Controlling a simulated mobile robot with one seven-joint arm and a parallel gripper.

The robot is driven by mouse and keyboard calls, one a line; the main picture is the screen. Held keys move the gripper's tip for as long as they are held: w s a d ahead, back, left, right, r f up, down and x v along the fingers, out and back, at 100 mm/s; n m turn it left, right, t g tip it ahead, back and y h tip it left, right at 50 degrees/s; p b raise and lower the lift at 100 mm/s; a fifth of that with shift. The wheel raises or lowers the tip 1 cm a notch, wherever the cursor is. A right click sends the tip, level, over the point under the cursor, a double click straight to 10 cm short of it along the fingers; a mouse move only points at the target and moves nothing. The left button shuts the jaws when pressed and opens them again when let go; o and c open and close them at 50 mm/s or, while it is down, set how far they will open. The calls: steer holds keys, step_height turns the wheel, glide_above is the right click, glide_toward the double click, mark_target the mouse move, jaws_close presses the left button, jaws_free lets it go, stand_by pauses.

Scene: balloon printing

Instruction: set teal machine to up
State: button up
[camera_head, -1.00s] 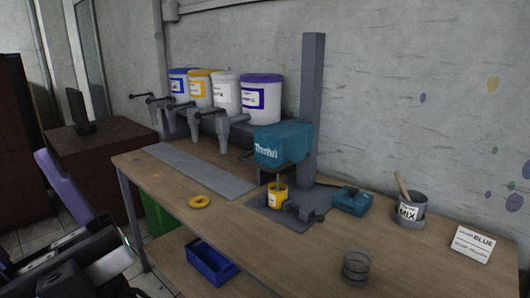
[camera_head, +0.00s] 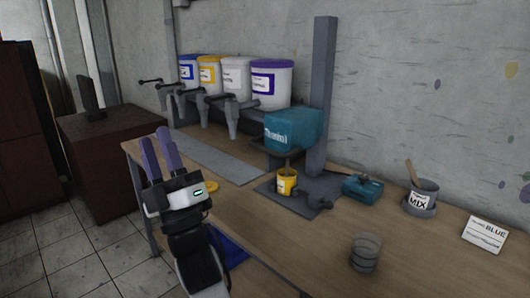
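The teal machine (camera_head: 294,130) is mounted on a grey upright column (camera_head: 322,95) on the workbench. Its stirrer reaches down toward a yellow cup (camera_head: 286,183) on the machine's dark base (camera_head: 303,203). A dark handle shows at the left side of the head, partly hard to make out. My gripper (camera_head: 159,148) is at the left front edge of the bench, left of the machine and well apart from it. Its two purple fingers point up with a narrow gap between them, and nothing shows between them.
Several labelled paint buckets (camera_head: 236,76) with taps stand at the back left. A teal box (camera_head: 362,187), the MIX pot (camera_head: 420,198), a BLUE card (camera_head: 485,233) and a clear glass (camera_head: 365,251) are to the right.

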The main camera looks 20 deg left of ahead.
steer(key=w+d+f+t+h+b, duration=0.1)
steer(key=w+f+t+h, duration=0.2)
steer(key=w+f+h, duration=0.35)
steer(key=w+d+f+t+h, duration=0.2)
steer(key=w+f+h, duration=0.15)
steer(key=w, duration=0.65)
steer(key=n+h, duration=0.4)
steer(key=h, duration=0.1)
glide_toward(264, 149)
steer(key=shift+t, duration=0.3)
steer(key=shift+w+f+p+x, duration=0.15)
steer(key=shift+p+x, duration=0.5)
steer(key=shift+x, duration=1.1)
steer(key=shift+f+p+x, duration=0.25)
steer(key=shift+p+x, duration=0.35)
steer(key=shift+x, duration=1.2)
steer(key=shift+w+f+p+x, duration=0.15)
steer(key=shift+p+x, duration=0.5)
steer(key=shift+x, duration=1.1)
jaws_close()
